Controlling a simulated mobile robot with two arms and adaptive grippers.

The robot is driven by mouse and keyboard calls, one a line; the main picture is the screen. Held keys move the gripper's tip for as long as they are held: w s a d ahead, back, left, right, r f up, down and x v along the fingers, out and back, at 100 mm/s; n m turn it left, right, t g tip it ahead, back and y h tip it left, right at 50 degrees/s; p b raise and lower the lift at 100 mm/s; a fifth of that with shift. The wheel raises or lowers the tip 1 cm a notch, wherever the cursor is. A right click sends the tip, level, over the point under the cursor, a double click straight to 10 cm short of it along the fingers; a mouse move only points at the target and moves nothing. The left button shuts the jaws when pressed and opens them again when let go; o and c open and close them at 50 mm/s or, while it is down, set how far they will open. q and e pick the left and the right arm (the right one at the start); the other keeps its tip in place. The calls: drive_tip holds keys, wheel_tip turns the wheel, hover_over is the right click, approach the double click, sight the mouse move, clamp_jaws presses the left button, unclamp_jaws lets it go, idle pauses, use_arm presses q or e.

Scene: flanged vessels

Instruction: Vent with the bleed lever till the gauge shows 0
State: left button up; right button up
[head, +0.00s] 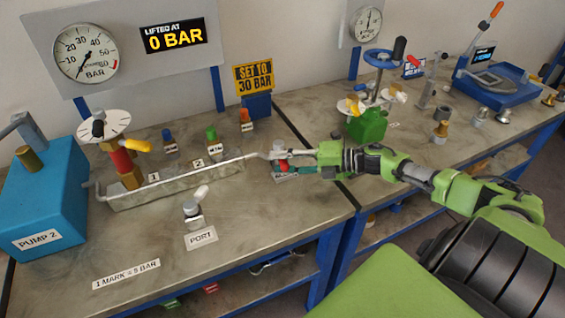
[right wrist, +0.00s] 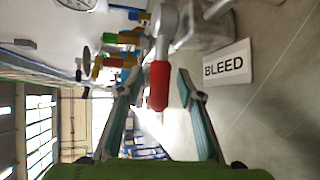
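The bleed lever shows in the right wrist view as a red handle (right wrist: 158,85) on a metal stem, beside a BLEED label (right wrist: 228,65). My right gripper (right wrist: 154,92) is open, with one finger on each side of the red handle and visible gaps to it. In the head view the red handle (head: 282,166) is at the right end of the pipe, in front of my right gripper (head: 292,162). The pressure gauge (head: 87,53) has its needle pointing to the lower left, near the low end. My left gripper is not in view.
A display (head: 173,37) reads LIFTED AT 0 BAR; a yellow sign (head: 253,78) says SET TO 30 BAR. A relief valve with yellow lever (head: 135,146) and blue pump (head: 45,200) stand left. A PORT fitting (head: 193,208) is in front. The front bench is mostly clear.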

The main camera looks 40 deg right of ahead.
drive_tip(key=shift+s, duration=0.1)
drive_tip(key=v, duration=1.2)
